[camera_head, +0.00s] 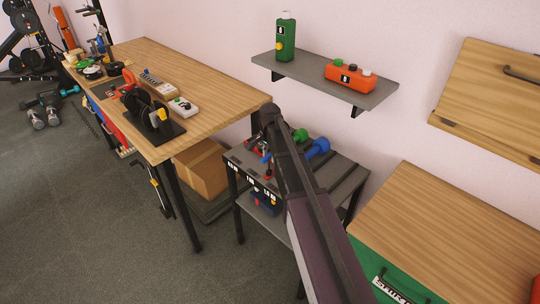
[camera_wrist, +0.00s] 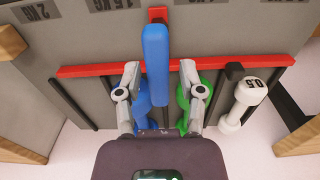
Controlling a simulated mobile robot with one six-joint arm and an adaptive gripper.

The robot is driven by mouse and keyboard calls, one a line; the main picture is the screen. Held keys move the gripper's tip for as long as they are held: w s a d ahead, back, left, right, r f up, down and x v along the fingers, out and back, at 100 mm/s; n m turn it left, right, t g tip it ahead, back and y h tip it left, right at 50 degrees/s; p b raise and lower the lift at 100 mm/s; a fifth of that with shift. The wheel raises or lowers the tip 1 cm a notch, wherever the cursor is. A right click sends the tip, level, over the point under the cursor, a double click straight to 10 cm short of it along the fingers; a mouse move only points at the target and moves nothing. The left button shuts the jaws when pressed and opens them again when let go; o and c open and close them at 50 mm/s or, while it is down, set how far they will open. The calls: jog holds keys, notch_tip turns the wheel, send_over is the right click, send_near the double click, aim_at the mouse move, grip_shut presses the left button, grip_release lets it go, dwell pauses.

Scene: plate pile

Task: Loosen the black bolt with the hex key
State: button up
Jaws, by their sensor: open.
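My gripper (camera_wrist: 158,72) is open in the wrist view, its two grey fingers pointing up the picture. A long blue bar-shaped thing (camera_wrist: 155,50) lies between the fingers; I cannot tell whether they touch it. Blue and green rounded parts show partly behind the fingers. In the head view my arm reaches over a low grey rack (camera_head: 348,172), and the gripper end is hard to make out there. I cannot pick out the black bolt or the hex key for certain in either view.
The rack carries a blue dumbbell (camera_head: 318,148); a white dumbbell (camera_wrist: 242,104) lies right of the fingers. A wooden workbench (camera_head: 185,70) with a black device (camera_head: 155,122) stands left. A cardboard box (camera_head: 203,168) sits beneath it. A wall shelf (camera_head: 300,75) hangs above.

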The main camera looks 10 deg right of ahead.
jog(key=shift+f+b, duration=0.7)
jog(key=shift+f, duration=0.3)
grip_shut()
